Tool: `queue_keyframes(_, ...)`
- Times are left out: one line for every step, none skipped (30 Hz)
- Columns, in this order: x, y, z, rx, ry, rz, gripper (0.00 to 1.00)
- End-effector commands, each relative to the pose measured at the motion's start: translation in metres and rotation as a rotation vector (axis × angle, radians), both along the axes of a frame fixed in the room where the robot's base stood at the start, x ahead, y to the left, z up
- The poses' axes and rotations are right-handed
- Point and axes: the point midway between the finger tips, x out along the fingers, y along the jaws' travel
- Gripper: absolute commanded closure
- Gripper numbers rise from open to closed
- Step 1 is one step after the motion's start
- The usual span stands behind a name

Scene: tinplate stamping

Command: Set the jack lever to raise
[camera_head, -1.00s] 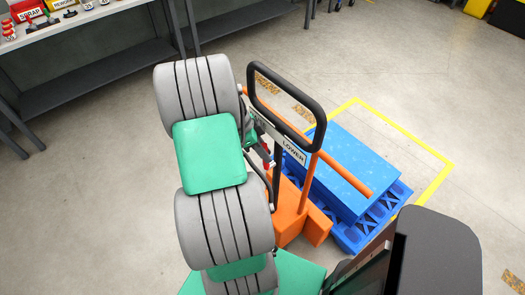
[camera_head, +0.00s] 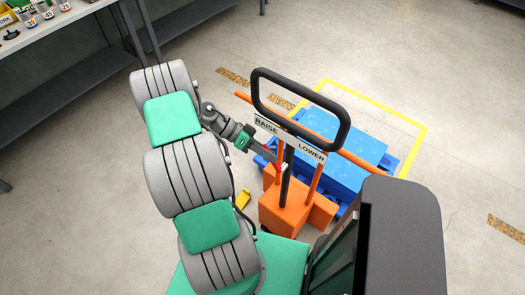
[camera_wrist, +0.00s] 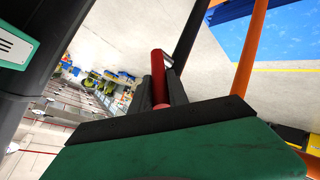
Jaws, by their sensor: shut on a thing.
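The orange pallet jack (camera_head: 287,213) stands upright with a black loop handle (camera_head: 343,128) and a white plate (camera_head: 290,139) marked RAISE on the left and LOWER on the right. My gripper (camera_head: 281,163) is at the jack's column just below this plate. In the wrist view, my gripper (camera_wrist: 161,97) has its dark fingers shut around a red lever (camera_wrist: 157,65), whose red end stands out beyond them. In the head view the lever is mostly hidden by the gripper, so I cannot tell its exact setting.
A blue pallet with a blue load (camera_head: 345,165) sits behind the jack, inside a yellow floor outline (camera_head: 411,165). A grey shelf bench (camera_head: 70,28) stands at the upper left. A small yellow object (camera_head: 243,198) lies left of the jack. Open floor lies around.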

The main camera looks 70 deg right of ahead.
Motion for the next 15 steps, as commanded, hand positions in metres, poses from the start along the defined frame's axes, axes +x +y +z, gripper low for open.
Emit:
queue_keyframes(0.0007, -0.0019, 0.0011, -0.002, -0.002, 0.001, 1.0)
queue_keyframes(0.0, -0.0021, 0.001, -0.002, -0.002, 0.0, 1.0)
queue_keyframes(-0.0007, -0.0023, 0.001, -0.002, -0.001, -0.001, 1.0)
queue_keyframes(-0.0012, -0.0024, 0.001, -0.002, -0.002, -0.002, 1.0)
queue_keyframes(-0.0015, -0.0025, 0.001, -0.001, -0.002, -0.003, 1.0)
queue_keyframes(-0.0019, -0.0027, 0.0009, -0.002, -0.002, -0.004, 1.0)
queue_keyframes(-0.0021, -0.0026, 0.0009, -0.001, -0.002, -0.005, 1.0)
queue_keyframes(-0.0024, -0.0027, 0.0008, -0.002, -0.002, -0.006, 1.0)
queue_keyframes(-0.0027, -0.0026, 0.0007, -0.001, -0.002, -0.007, 1.0)
queue_keyframes(-0.0028, -0.0026, 0.0007, -0.001, -0.002, -0.007, 1.0)
queue_keyframes(-0.003, -0.0026, 0.0006, -0.001, -0.002, -0.007, 0.78)
queue_keyframes(-0.0031, -0.0025, 0.0006, -0.001, -0.002, -0.007, 0.75)
queue_keyframes(-0.0033, -0.0024, 0.0004, -0.001, -0.002, -0.007, 0.73)
queue_keyframes(-0.0035, -0.0024, 0.0003, -0.001, -0.002, -0.007, 0.7)
queue_keyframes(-0.0037, -0.0021, 0.0002, -0.001, -0.001, -0.008, 0.67)
